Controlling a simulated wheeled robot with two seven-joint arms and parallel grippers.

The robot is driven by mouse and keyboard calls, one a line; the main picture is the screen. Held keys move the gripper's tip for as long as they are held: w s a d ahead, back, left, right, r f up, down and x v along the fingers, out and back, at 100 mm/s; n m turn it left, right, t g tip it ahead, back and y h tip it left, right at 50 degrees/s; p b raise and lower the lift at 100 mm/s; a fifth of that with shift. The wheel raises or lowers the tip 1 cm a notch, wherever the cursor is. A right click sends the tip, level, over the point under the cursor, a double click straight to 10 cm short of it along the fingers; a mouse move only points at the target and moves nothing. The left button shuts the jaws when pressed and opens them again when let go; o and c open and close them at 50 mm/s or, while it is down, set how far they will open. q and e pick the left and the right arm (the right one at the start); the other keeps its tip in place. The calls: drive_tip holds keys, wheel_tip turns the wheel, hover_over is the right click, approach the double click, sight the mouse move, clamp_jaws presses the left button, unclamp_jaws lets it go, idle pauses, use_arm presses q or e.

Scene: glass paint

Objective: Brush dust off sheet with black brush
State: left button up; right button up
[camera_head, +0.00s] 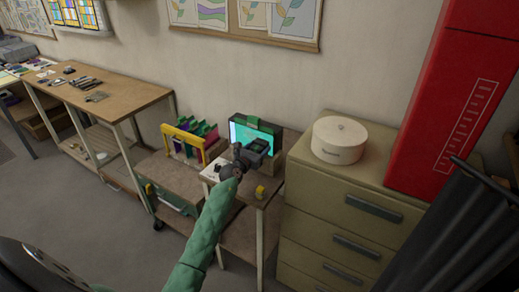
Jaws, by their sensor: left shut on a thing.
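My left gripper (262,150) is in the middle of the view, at the end of my green-sleeved arm, over a small table (247,188). It is shut on a small dark thing, which blends with the dark jaws; I cannot tell whether this is the black brush. A bright cyan sheet (239,134) stands upright in a dark frame just behind the gripper, partly hidden by it. I cannot tell whether gripper and sheet touch, and dust is too small to see. My right gripper is out of view.
A yellow rack of coloured sheets (185,143) stands left of the small table. A drawer cabinet (345,215) with a round white box (339,139) is close on the right, beside a red panel (462,90). A long workbench (135,92) is at left; grey floor lies in front.

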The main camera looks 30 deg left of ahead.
sight(256, 138)
use_arm(q)
drive_tip(key=shift+w+a+b, duration=0.2)
drive_tip(key=shift+a+b, duration=0.65)
drive_tip(key=shift+a, duration=2.6)
drive_tip(key=shift+w+a+b, duration=0.15)
drive_tip(key=shift+a+b, duration=0.25)
drive_tip(key=shift+a, duration=0.55)
drive_tip(key=shift+w+a+b, duration=0.1)
drive_tip(key=shift+a+b, duration=0.25)
drive_tip(key=shift+a, duration=0.55)
drive_tip(key=shift+r+p, duration=0.6)
drive_tip(key=shift+p, duration=0.15)
drive_tip(key=shift+d+r+p, duration=0.1)
drive_tip(key=shift+d+p, duration=0.45)
drive_tip(key=shift+p, duration=0.05)
drive_tip(key=shift+s+d+p, duration=0.15)
drive_tip(key=shift+d+p, duration=0.55)
drive_tip(key=shift+d, duration=0.7)
drive_tip(key=shift+d+p, duration=0.65)
drive_tip(key=shift+p, duration=0.25)
drive_tip(key=shift+s+d+p, duration=0.15)
drive_tip(key=shift+d+p, duration=0.55)
drive_tip(key=shift+d, duration=0.55)
drive_tip(key=shift+s+d+p, duration=0.1)
drive_tip(key=shift+d+p, duration=0.7)
drive_tip(key=shift+s+d+p, duration=0.1)
drive_tip(key=shift+d+p, duration=0.5)
drive_tip(key=shift+d, duration=0.4)
